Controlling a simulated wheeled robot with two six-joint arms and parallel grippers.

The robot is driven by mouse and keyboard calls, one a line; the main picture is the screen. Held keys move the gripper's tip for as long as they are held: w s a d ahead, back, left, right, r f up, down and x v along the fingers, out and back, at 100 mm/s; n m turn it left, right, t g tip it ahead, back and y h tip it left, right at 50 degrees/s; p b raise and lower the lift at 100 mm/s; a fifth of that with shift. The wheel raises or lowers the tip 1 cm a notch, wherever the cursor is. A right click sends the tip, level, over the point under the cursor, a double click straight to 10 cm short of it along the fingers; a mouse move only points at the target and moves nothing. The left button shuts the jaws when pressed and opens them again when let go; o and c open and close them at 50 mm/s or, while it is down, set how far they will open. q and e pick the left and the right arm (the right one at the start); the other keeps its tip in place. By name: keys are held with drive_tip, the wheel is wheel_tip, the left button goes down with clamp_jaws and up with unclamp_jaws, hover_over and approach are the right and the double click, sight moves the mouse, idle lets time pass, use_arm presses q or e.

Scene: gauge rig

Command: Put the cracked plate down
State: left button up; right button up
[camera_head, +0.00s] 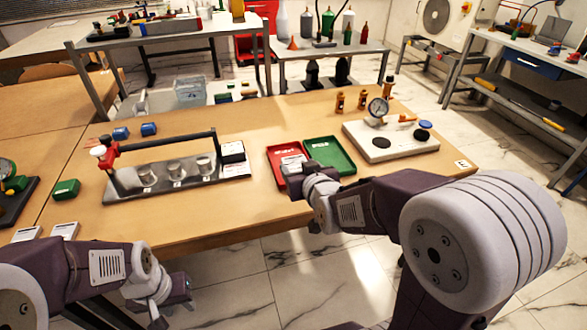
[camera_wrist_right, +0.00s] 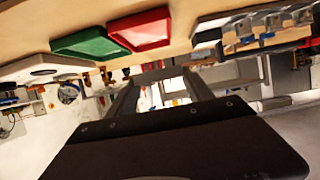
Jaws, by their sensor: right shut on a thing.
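My right gripper (camera_head: 294,172) is at the front edge of the red tray (camera_head: 276,153). It is shut on a small pale plate (camera_head: 292,160), which I take for the cracked plate. No crack can be made out. In the right wrist view, the fingers (camera_wrist_right: 160,88) stand apart with a thin grey piece across their tips. Whether the plate touches the tray cannot be told. The green tray (camera_head: 343,153) lies right of the red one. My left gripper (camera_head: 170,302) is low at the front, off the table; its opening is unclear.
A rack with a black bar and several metal cylinders (camera_head: 175,172) stands left of the trays. A pale board with a dial gauge (camera_head: 377,107) is to the right. White cards (camera_head: 65,230) lie at the near left. The wooden table (camera_head: 230,215) is clear near its front edge.

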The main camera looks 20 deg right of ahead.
drive_tip(key=w+f, duration=0.2)
drive_tip(key=w, duration=0.1)
drive_tip(key=w+d+f+b, duration=0.1)
drive_tip(key=w+f, duration=0.1)
drive_tip(key=w, duration=0.1)
drive_tip(key=w+f+b, duration=0.1)
drive_tip(key=w+f, duration=0.1)
drive_tip(key=w, duration=0.2)
drive_tip(key=shift+w+d+f, duration=0.1)
drive_tip(key=shift+d+f, duration=0.15)
drive_tip(key=shift+d, duration=0.15)
drive_tip(key=shift+w+d+f, duration=0.1)
drive_tip(key=shift+w, duration=0.2)
wheel_tip(320, 180, down, 4)
drive_tip(key=shift+f+b, duration=0.1)
drive_tip(key=shift+b, duration=1.05)
drive_tip(key=shift+f, duration=0.1)
drive_tip(key=o, duration=1.3)
drive_tip(key=shift+c, duration=0.2)
